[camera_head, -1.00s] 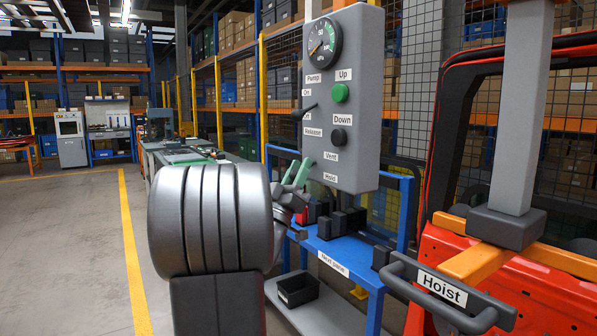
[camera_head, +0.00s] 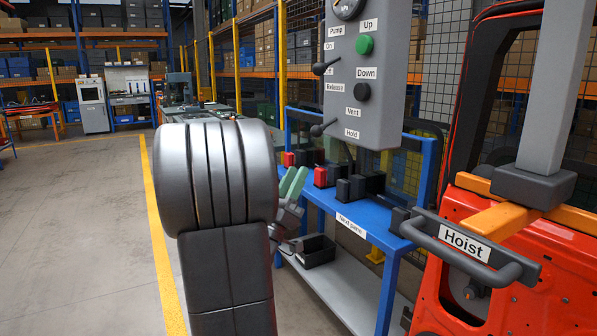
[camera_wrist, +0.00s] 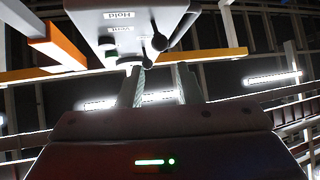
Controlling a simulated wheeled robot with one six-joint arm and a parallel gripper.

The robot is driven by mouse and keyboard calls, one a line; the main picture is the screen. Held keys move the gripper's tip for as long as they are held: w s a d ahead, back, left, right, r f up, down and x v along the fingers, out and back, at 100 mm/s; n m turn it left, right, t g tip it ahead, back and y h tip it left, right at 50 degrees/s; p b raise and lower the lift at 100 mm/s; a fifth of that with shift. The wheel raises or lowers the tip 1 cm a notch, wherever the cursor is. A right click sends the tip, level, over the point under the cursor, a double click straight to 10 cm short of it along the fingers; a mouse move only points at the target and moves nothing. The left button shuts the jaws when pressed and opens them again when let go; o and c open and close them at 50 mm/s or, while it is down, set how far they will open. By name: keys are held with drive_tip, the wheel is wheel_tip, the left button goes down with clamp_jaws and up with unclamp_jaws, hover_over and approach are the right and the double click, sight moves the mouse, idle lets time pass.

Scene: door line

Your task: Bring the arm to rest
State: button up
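My gripper (camera_head: 294,180) has pale green fingers and points up, left of and below the grey control box (camera_head: 376,100). In the wrist view the two fingers (camera_wrist: 158,84) stand apart with nothing seen between them. My arm's dark, rounded links fill the centre of the head view and hide part of the wrist. The box shows a pump lever (camera_head: 326,66) and, below it, a vent lever (camera_head: 322,128), both apart from my fingers.
A blue "Next pane" stand (camera_head: 342,209) with black and red blocks is close behind my gripper; a black bin (camera_head: 310,250) is on its lower shelf. The hoist handle (camera_head: 468,246) and red door frame (camera_head: 560,260) are at right. Open floor (camera_head: 75,230) lies left.

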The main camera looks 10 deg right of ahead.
sight(313, 130)
drive_tip(key=p+x, duration=0.2)
drive_tip(key=x, duration=1.2)
drive_tip(key=b+v, duration=0.2)
drive_tip(key=v, duration=1.2)
drive_tip(key=p+x, duration=0.3)
drive_tip(key=x, duration=1.1)
drive_tip(key=shift+r, duration=0.35)
drive_tip(key=shift+a+r+m+g+p, duration=0.15)
drive_tip(key=shift+m+g+p, duration=0.2)
drive_tip(key=shift+p, duration=0.5)
drive_tip(key=shift+m+g+y+p, duration=0.3)
drive_tip(key=shift+g+p, duration=0.15)
drive_tip(key=shift+p, duration=0.45)
drive_tip(key=shift+r+g+p, duration=0.15)
drive_tip(key=shift+g+p, duration=0.15)
drive_tip(key=shift+p, duration=0.1)
